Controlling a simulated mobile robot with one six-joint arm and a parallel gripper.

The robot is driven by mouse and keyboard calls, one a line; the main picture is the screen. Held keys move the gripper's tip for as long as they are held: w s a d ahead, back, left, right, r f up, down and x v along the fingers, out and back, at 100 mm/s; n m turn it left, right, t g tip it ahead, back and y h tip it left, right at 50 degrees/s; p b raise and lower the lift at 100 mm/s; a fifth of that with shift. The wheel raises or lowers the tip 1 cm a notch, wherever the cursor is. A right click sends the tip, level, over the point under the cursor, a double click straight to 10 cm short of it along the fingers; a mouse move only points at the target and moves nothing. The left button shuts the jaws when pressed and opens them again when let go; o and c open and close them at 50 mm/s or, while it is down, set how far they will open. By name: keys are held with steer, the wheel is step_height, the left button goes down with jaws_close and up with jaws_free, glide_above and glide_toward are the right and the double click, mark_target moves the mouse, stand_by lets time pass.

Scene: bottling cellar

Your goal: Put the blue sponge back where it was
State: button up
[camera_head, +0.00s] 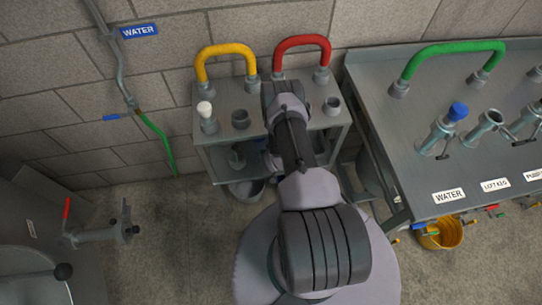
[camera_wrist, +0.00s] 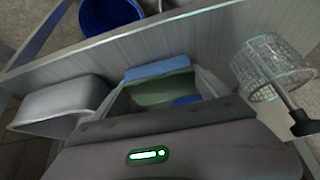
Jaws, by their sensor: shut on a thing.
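My gripper (camera_wrist: 163,76) shows in the wrist view with its two pale fingers apart, one at each end of the blue sponge (camera_wrist: 157,68). It is shut on the sponge, which spans the gap between the fingers. In the head view my arm reaches to the small steel cart (camera_head: 212,160), and the arm hides the gripper and sponge.
A grey container (camera_wrist: 62,104) is left of my gripper, and a wire mesh basket with a dark handle (camera_wrist: 270,66) is right. A blue bucket (camera_wrist: 110,14) lies beyond the steel edge. Yellow (camera_head: 225,48) and red (camera_head: 301,41) bent pipes stand on the cart. A steel table (camera_head: 420,180) stands right.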

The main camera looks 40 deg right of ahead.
steer(key=shift+s+f+b, duration=0.1)
steer(key=shift+f+b, duration=0.35)
steer(key=o, duration=1.3)
steer(key=shift+s+a, duration=0.1)
steer(key=shift+a, duration=0.1)
steer(key=shift+r+p, duration=0.3)
steer(key=shift+p, duration=0.1)
steer(key=p+v, duration=0.6)
steer(key=v, duration=0.6)
steer(key=shift+w+d, duration=0.2)
steer(key=shift+r, duration=0.15)
